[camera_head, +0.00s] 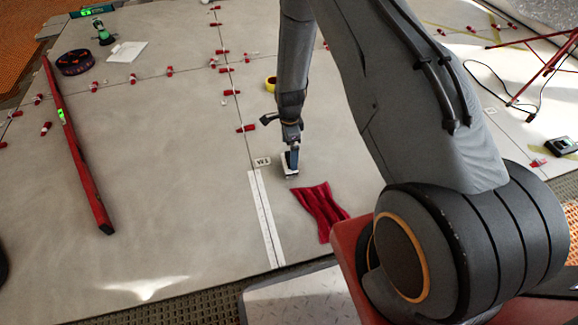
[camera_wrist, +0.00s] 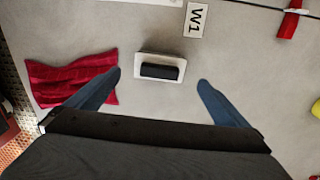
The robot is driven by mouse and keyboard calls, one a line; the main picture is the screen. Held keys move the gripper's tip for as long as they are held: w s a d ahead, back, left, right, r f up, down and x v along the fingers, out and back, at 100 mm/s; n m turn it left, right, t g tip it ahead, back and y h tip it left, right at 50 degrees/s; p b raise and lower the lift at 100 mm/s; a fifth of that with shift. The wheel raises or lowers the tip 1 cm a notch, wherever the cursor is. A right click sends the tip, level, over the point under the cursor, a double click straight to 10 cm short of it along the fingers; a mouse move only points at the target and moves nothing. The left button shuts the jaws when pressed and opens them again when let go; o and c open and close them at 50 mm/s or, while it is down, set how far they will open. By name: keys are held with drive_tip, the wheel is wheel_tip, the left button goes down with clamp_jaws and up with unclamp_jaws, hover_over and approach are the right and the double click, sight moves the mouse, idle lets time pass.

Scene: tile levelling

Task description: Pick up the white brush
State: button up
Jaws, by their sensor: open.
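The white brush (camera_wrist: 142,58), a small white block with a black grip on top, lies on the grey tiles in the upper middle of the wrist view. My gripper (camera_wrist: 158,80) is open, with one blue-grey finger to the lower left of the brush and one to its lower right. Both fingers look apart from the brush. In the head view my gripper (camera_head: 291,160) points down right over the brush (camera_head: 288,173), hiding part of it. I cannot tell the height left between them.
A red cloth (camera_head: 320,210) lies close by, left of the brush in the wrist view (camera_wrist: 65,78). A W1 tag (camera_wrist: 196,20) and a white strip (camera_head: 265,220) lie near. Red clips (camera_head: 246,128), yellow tape (camera_head: 270,84) and a long red level (camera_head: 75,145) lie farther off.

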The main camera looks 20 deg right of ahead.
sight(289, 158)
wheel_tip(289, 158, down, 6)
drive_tip(key=b, duration=0.3)
drive_tip(key=shift+r, duration=0.1)
drive_tip(key=c, duration=1.3)
